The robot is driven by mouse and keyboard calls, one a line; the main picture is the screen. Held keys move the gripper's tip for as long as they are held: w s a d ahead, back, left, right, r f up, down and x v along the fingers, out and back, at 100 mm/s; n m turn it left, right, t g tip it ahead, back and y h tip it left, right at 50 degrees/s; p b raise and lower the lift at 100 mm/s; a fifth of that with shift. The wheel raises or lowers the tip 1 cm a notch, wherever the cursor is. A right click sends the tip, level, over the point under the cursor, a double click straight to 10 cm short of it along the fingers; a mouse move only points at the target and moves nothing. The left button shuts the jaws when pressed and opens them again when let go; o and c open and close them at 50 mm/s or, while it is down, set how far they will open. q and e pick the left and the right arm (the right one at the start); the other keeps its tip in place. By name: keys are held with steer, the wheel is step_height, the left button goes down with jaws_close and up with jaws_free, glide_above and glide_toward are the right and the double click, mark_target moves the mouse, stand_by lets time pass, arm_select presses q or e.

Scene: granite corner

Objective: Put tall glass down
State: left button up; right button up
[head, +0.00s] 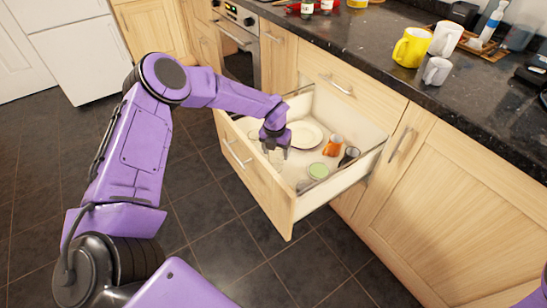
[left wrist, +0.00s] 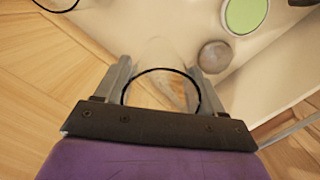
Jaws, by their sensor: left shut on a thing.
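My left gripper (head: 274,144) reaches into the open drawer (head: 272,206) from above, near its front left part. In the left wrist view the fingers (left wrist: 160,82) are shut on a clear tall glass (left wrist: 158,60), whose dark-edged round rim faces the camera. The glass is see-through and hard to make out in the head view, so I cannot tell whether its base touches the drawer floor. My right gripper is outside the frames.
In the drawer are a white plate (head: 303,135), an orange cup (head: 333,146), a green round item (head: 318,171) and a dark cup (head: 349,155). The granite counter (head: 375,50) above holds a yellow mug (head: 410,48) and white mugs (head: 437,71).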

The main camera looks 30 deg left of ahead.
arm_select(q)
steer(key=a+f, duration=0.1)
steer(key=w+a+f, duration=0.1)
steer(key=f, duration=0.1)
steer(key=shift+w+a+f, duration=0.15)
steer(key=shift+a+f, duration=0.15)
step_height(320, 180, down, 3)
steer(key=shift+f+b, duration=0.15)
steer(key=shift+b, duration=0.35)
steer(key=o, duration=1.2)
step_height(320, 180, up, 12)
steer(key=p, duration=0.2)
glide_above(272, 157)
steer(key=w+a, duration=0.3)
steer(key=shift+s+d+r, duration=0.2)
